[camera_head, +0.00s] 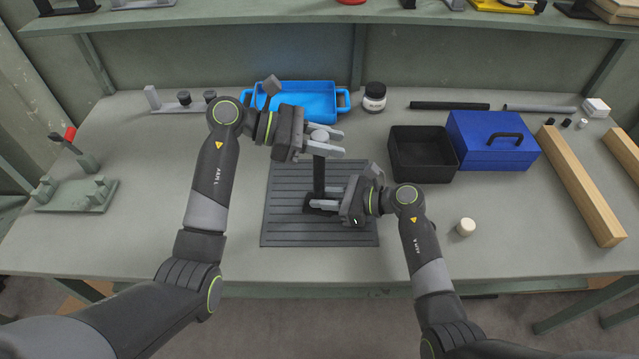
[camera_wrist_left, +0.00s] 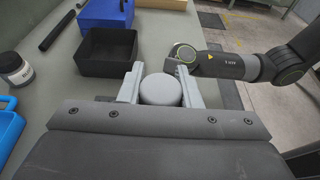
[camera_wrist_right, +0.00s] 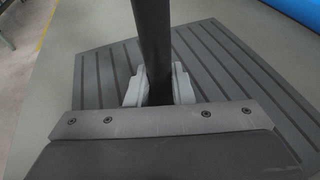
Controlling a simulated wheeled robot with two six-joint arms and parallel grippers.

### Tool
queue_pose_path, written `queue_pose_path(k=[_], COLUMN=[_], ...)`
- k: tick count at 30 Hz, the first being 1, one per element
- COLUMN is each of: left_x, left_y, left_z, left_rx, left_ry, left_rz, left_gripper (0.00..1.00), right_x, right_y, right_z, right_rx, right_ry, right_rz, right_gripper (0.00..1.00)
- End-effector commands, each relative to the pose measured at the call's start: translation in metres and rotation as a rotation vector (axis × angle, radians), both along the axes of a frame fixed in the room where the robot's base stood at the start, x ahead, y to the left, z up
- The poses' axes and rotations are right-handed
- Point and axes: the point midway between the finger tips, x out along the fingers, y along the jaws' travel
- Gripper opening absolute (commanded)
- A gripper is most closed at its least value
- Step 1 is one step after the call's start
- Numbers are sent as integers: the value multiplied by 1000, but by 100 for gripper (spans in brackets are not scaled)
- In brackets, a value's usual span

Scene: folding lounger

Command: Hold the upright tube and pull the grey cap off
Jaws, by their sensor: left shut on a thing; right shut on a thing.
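The black tube (camera_head: 319,177) stands upright on the dark ribbed mat (camera_head: 283,225); it also shows in the right wrist view (camera_wrist_right: 151,40). The grey cap (camera_wrist_left: 160,90) sits at the top of the tube, and its round top also shows in the head view (camera_head: 319,136). My left gripper (camera_head: 326,141) is shut on the grey cap, with one finger on each side of it. My right gripper (camera_head: 327,196) is shut on the tube low down, near its foot. The tube's lower end is partly hidden by the right fingers.
A black open bin (camera_head: 423,166) and a blue toolbox (camera_head: 492,141) stand right of the mat. A blue tray (camera_head: 318,102) and a black-lidded jar (camera_head: 374,97) are behind it. A small cream cylinder (camera_head: 466,227) stands at front right. The table left of the mat is mostly clear.

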Motion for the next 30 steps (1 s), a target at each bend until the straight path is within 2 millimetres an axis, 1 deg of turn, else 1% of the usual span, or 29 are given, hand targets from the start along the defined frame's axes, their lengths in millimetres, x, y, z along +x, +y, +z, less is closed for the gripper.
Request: queue_pose_path(k=[21,30], left_x=[0,0], left_y=[0,0], left_z=[29,31], left_rx=[-1,0], left_ry=[-1,0], left_rz=[0,0], left_gripper=[0,0], right_x=[0,0], right_y=[0,0], right_z=[0,0], right_rx=[-1,-1], right_ry=[0,-1], right_rz=[-1,-1], right_gripper=[0,0])
